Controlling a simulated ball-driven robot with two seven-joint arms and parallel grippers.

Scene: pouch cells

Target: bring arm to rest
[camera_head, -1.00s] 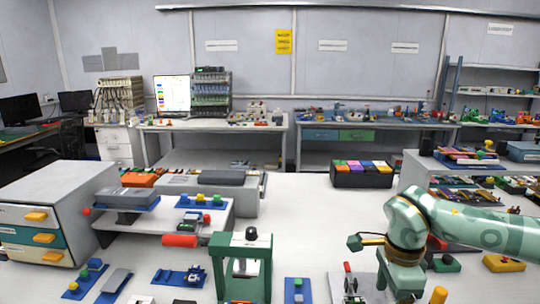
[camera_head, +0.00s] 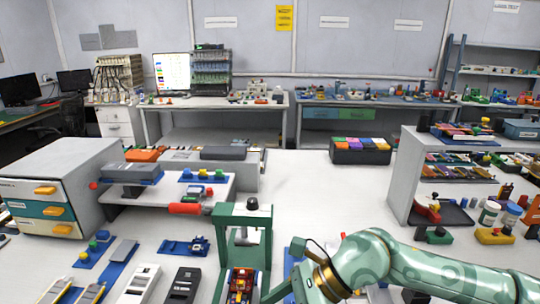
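My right arm (camera_head: 385,260) comes in from the lower right in the head view. Its wrist reaches the bottom middle of the picture, just right of the green press frame (camera_head: 224,232). The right gripper's fingertips are cut off or hidden at the bottom edge, so I cannot see whether it is open or shut. My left arm and gripper are not in the picture. A small orange and dark object (camera_head: 240,285) sits at the foot of the green press.
A drawer cabinet (camera_head: 95,170) stands at the left and a grey shelf unit (camera_head: 402,178) at the right. An organiser box (camera_head: 360,151) with coloured compartments stands at the table's back. Blue trays (camera_head: 116,262) lie front left. The table's back middle (camera_head: 300,185) is clear.

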